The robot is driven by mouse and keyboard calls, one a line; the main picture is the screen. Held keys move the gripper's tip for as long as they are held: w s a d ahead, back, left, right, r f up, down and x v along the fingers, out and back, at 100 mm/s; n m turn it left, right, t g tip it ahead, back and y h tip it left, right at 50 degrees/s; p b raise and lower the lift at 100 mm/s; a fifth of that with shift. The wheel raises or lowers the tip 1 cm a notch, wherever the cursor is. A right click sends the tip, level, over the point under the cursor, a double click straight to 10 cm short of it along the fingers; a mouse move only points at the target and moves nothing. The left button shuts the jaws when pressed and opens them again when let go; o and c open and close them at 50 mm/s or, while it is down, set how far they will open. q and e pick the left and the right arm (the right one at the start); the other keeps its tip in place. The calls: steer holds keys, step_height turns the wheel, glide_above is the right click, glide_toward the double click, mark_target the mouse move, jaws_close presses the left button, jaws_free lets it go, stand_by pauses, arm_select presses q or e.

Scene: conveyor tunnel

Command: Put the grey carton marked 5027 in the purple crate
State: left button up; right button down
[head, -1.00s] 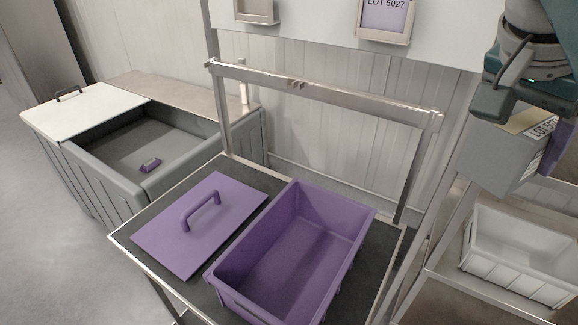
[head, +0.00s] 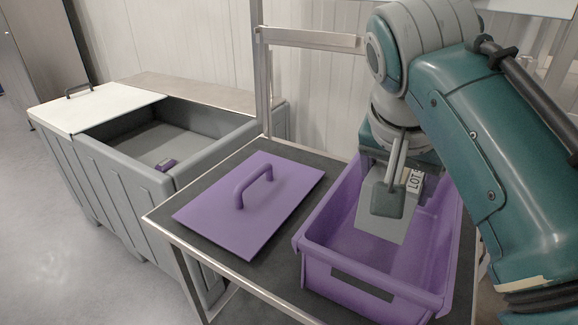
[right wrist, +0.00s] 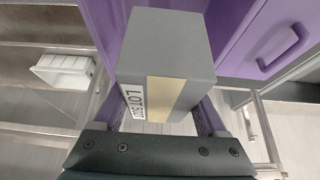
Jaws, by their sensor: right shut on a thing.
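The grey carton (head: 392,232), with a tan strip and a white label reading LOT, is over the opening of the purple crate (head: 372,290). How far the carton's bottom is above the crate floor is hard to tell. My left gripper is not in view.
A purple lid (head: 250,205) with a raised handle lies on the table left of the crate. A grey bin (head: 115,190) with a partly open white cover holds a small purple item (head: 166,164). A metal frame bar (head: 312,38) rises behind the table. A white crate (right wrist: 65,68) stands off to the side.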

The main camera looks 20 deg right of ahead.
step_height(320, 180, down, 11)
steer(key=shift+r+b, duration=0.15)
steer(key=shift+b, duration=0.7)
steer(key=shift+f+b, duration=0.5)
steer(key=shift+f, duration=1.25)
steer(key=shift+f, duration=0.1)
steer(key=shift+f, duration=0.15)
jaws_free()
steer(key=shift+r, duration=0.2)
